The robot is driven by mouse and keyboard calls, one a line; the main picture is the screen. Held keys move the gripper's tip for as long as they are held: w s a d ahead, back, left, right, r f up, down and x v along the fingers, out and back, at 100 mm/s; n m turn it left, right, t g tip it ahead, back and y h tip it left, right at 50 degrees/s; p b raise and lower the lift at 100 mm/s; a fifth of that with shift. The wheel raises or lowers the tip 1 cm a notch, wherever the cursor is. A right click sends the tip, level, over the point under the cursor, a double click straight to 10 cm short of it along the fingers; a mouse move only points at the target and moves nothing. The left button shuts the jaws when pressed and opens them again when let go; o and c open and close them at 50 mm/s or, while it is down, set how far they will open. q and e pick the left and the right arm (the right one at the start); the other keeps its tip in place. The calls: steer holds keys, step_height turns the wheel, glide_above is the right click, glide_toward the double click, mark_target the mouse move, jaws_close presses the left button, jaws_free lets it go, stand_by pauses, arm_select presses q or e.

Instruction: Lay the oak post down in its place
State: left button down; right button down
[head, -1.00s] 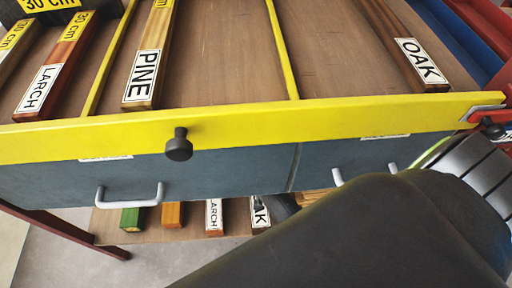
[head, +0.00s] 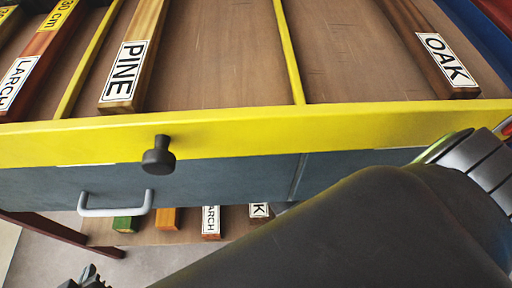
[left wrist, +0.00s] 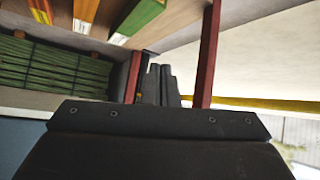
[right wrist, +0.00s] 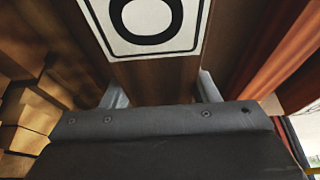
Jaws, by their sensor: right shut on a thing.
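My right gripper (right wrist: 160,90) is shut on a dark brown post (right wrist: 150,78) whose white label shows a large letter O. Whether this post rests on anything is not clear. In the head view my right arm hides that gripper. An oak post (head: 415,40) labelled OAK lies at the right of the upper tray (head: 230,55). A label ending in K (head: 259,210) shows on a post end on the lower shelf, partly hidden by my arm. My left gripper (head: 85,278) is at the bottom left; in the left wrist view its fingers (left wrist: 160,85) are close together and empty.
The tray has a yellow front board (head: 240,138) with a dark knob (head: 158,156) and yellow dividers (head: 290,50). Pine (head: 135,55) and larch (head: 40,65) posts lie left. A wide bare bay lies left of the oak post. A grey drawer handle (head: 115,205) sticks out below.

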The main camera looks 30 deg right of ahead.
steer(key=shift+w+f+b, duration=0.1)
steer(key=shift+f+b, duration=0.2)
steer(key=shift+b, duration=0.15)
arm_select(q)
steer(key=w+a+r+t+y, duration=0.1)
steer(key=w+r+t, duration=0.2)
steer(key=r+t, duration=0.15)
steer(key=w+r+t+y, duration=0.1)
steer(key=w+r+t, duration=0.2)
steer(key=r, duration=0.3)
arm_select(e)
steer(key=shift+f+b, duration=0.3)
steer(key=shift+b, duration=0.15)
steer(key=shift+f+b, duration=0.55)
steer(key=shift+b, duration=0.2)
arm_select(q)
step_height(320, 180, up, 12)
steer(key=s+d+m+t+h, duration=0.1)
steer(key=s+m+t, duration=0.1)
steer(key=t, duration=0.5)
steer(key=shift+f, duration=0.2)
steer(key=shift+d+t, duration=0.1)
steer(key=shift+t, duration=0.15)
arm_select(e)
steer(key=c, duration=1)
jaws_free()
steer(key=shift+f, duration=0.25)
steer(key=o, duration=0.5)
